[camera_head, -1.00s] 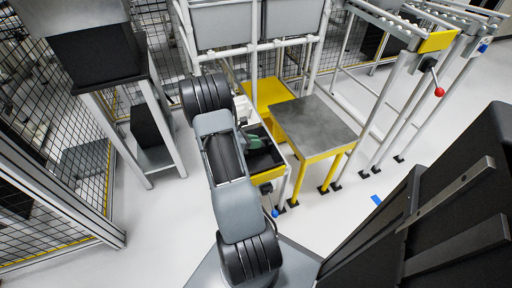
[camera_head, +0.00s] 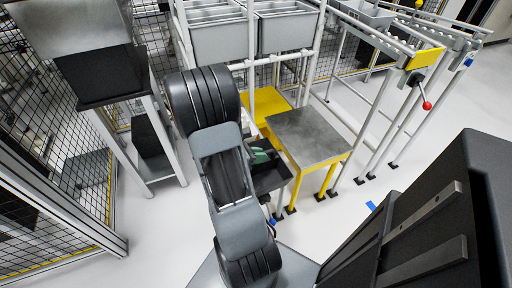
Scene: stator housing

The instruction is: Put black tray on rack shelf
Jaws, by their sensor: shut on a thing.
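A black tray (camera_head: 270,181) with a green piece (camera_head: 263,154) in it shows just right of my arm, left of the grey-topped yellow table. My arm hides its left part. My gripper is hidden behind the arm link, so its jaws and their contact with the tray cannot be seen. A white tube rack (camera_head: 321,45) stands at the back, with two grey bins (camera_head: 285,35) on its upper level. I cannot tell which shelf the task means.
The yellow table (camera_head: 308,135) is bare. A roller conveyor frame (camera_head: 400,100) with a red knob stands at the right. A machine on a stand (camera_head: 97,70) and mesh fencing are at the left. White floor is open in front. A large black panel fills the lower right.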

